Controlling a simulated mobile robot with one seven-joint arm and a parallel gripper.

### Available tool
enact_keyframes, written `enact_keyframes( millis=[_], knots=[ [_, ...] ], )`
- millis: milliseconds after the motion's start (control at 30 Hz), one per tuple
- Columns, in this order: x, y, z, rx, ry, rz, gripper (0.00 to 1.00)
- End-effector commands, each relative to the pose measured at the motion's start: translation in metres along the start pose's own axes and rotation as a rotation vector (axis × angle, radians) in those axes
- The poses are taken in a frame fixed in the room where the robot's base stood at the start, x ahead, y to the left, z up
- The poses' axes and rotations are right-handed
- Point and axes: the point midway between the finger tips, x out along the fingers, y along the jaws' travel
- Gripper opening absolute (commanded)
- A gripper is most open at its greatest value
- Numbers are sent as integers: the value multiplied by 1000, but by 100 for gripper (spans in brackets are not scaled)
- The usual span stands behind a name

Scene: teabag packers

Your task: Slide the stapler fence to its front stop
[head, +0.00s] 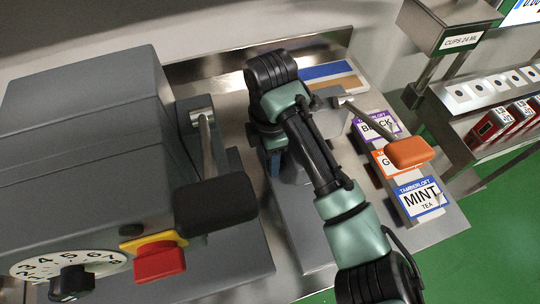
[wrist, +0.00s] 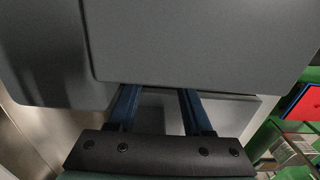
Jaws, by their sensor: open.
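A large grey machine (head: 80,140) with a numbered dial fills the left of the head view. A black-handled lever (head: 215,205) sticks out of its right side. My gripper (head: 274,165) points down just right of the machine, largely hidden behind my own arm. In the wrist view its two blue fingers (wrist: 158,92) are apart, with nothing visibly held between them. Their tips reach the lower edge of a smooth grey panel (wrist: 205,40); whether they touch it I cannot tell. I cannot pick out the stapler fence or its front stop with certainty.
An orange-handled lever (head: 408,152) extends right of my arm, above the labelled tea boxes, including a mint one (head: 418,198). A red button (head: 160,262) is on the machine's front. A rack with red boxes (head: 490,125) stands at right, across green floor (head: 500,225).

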Motion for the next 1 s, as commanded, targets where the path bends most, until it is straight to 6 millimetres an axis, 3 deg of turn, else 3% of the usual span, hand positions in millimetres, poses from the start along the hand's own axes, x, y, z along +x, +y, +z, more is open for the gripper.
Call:
enact_keyframes(
  millis=[300,600,1000],
  knots=[
    [3,0,0,0,0,0,50],
    [3,0,0,0,0,0,0],
    [3,0,0,0,0,0,0]
  ],
)
